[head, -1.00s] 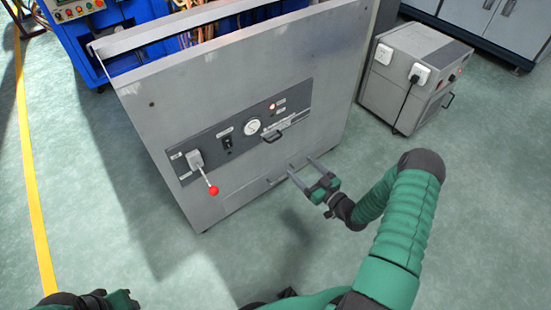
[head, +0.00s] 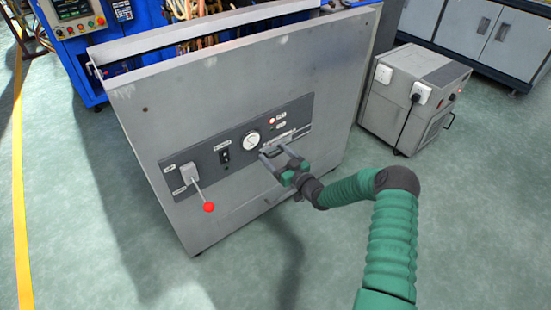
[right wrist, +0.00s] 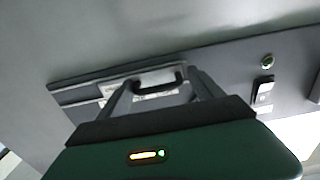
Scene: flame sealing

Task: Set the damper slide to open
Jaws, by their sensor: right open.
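The damper slide appears as a pale plate with a dark bar handle at the right end of the front panel (head: 225,153); in the right wrist view the handle (right wrist: 174,73) shows clearly. My right gripper (head: 272,150) is open in front of it and partly hides it in the head view. In the right wrist view my gripper's fingers (right wrist: 162,78) point at the slide, with the handle between their tips. I cannot tell whether they touch it. The slide's markings are too small to read. My left gripper is out of view.
The panel also has a round gauge (head: 250,142), a black switch (head: 224,157) and a red-knobbed lever (head: 208,207). They sit on a grey cabinet (head: 180,100). A grey box with a cable (head: 400,100) stands to the right. The green floor in front is clear.

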